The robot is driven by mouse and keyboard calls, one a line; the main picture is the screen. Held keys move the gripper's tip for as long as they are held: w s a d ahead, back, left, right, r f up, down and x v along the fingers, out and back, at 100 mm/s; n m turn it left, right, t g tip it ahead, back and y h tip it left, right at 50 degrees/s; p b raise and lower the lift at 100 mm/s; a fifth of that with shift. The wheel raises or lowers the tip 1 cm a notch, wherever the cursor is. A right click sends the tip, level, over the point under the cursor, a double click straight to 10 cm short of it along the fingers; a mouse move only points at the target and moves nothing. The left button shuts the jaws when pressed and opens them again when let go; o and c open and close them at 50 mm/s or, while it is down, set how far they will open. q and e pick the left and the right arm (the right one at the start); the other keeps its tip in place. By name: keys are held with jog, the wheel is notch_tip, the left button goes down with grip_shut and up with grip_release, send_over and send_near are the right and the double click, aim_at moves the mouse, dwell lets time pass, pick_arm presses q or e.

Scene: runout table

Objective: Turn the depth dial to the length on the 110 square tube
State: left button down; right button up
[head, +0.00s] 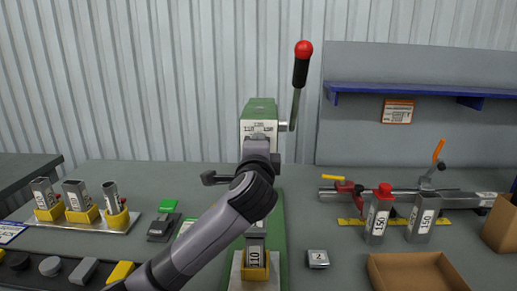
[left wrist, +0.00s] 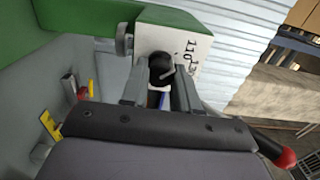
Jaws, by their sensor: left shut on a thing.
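The green press (head: 260,104) stands at the middle of the table with a white dial face (head: 250,128) bearing small numbers. The left wrist view shows "110" on this face (left wrist: 190,45); the pointer setting cannot be read. My left gripper (head: 259,141) is at the front of the face, shut on the dark dial knob (left wrist: 160,65), which sits between its two fingers in the left wrist view. The square tube marked 110 (head: 255,258) stands upright in a yellow holder at the press base, partly behind my arm. My right gripper is not in view.
A lever with a red knob (head: 303,50) rises at the press's right side. Several tubes in yellow holders stand on a tray (head: 92,222) at left. Two 150 tubes (head: 378,218), a clamp rail and a cardboard box (head: 415,270) are at right. A small block marked 2 (head: 318,259) lies between.

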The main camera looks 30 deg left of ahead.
pick_arm(q)
jog(key=shift+f, duration=0.1)
dwell(0.3)
jog(key=c, duration=0.9)
grip_release()
jog(key=shift+o, duration=0.2)
jog(key=b+v, duration=0.1)
jog(key=v, duration=0.6)
jog(key=shift+s, duration=0.15)
